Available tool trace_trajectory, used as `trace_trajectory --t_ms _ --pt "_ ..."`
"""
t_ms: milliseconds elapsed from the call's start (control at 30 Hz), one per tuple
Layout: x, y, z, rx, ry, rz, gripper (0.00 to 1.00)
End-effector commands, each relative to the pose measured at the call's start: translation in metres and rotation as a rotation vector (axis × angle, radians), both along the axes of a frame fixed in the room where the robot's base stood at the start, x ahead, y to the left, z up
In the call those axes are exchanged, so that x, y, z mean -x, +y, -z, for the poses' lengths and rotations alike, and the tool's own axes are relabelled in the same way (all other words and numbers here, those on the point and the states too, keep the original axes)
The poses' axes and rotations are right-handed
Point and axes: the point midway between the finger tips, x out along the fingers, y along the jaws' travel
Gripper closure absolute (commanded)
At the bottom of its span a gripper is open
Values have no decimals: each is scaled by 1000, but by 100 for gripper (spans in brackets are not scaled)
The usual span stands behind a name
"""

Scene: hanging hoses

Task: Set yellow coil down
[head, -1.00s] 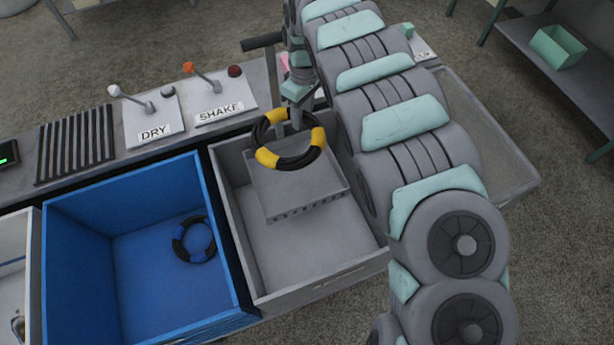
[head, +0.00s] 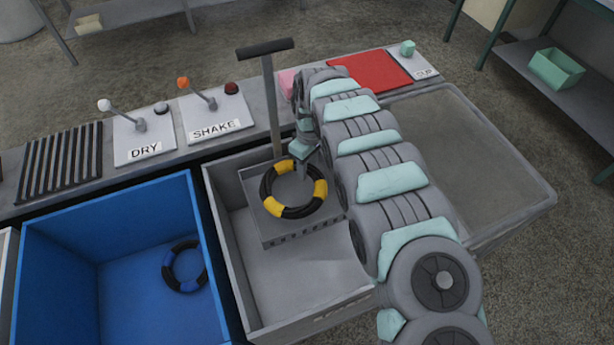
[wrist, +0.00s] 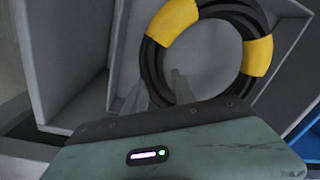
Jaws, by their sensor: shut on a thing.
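The yellow coil (head: 319,189) is a black hose ring with yellow bands. My gripper (head: 299,172) is shut on its far rim in the head view. The coil lies roughly flat over the raised grey block (head: 262,228) inside the grey bin; I cannot tell whether it touches the block. In the wrist view the coil (wrist: 257,57) fills the upper middle, and my gripper's fingers (wrist: 168,88) meet its near rim. The exact grip point is partly hidden by the fingers.
A blue bin (head: 110,230) at left holds a black coil with blue bands (head: 168,270). A T-handle (head: 266,47) rises behind the grey bin (head: 232,272). DRY (head: 145,135) and SHAKE (head: 215,115) lever panels and a red mat (head: 372,84) line the back. A shallow tray (head: 470,150) is at right.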

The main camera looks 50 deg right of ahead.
Motion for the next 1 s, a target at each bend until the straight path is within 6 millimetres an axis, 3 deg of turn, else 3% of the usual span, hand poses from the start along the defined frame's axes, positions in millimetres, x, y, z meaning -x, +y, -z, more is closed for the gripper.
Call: trace_trajectory --t_ms 267,633,667,900,1000 --pt "1 1 37 -3 2 0 100" --pt "-1 1 38 -1 0 -1 100" --pt "0 1 39 0 0 -1 66" --pt "0 1 39 0 0 -1 47" --pt "0 0 39 -1 0 0 46"
